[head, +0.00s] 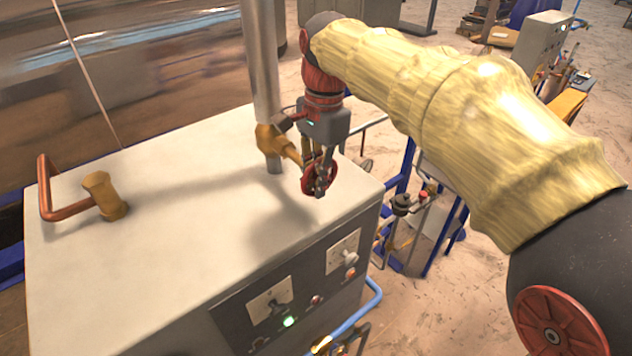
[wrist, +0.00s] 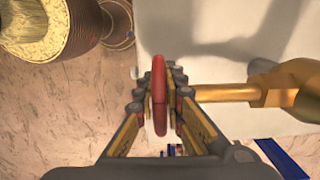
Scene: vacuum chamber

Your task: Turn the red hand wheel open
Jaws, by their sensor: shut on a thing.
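The red hand wheel (head: 309,178) sits on a brass valve (head: 275,140) beside a grey vertical pipe (head: 262,75), above the right part of the cabinet top. My gripper (head: 321,180) comes down on it from above, partly covering it. In the wrist view the wheel (wrist: 159,85) shows edge-on as a red strip between the fingers of my gripper (wrist: 160,100), which are shut on it. The brass stem (wrist: 225,92) runs from the wheel to the right. How far the wheel is turned cannot be told.
The pale cabinet top (head: 150,240) is mostly bare. A copper pipe with a brass fitting (head: 104,196) stands at its left. Switches and a lit green lamp (head: 289,321) are on the front panel. A blue hose (head: 360,315) and blue frame (head: 445,235) lie to the right.

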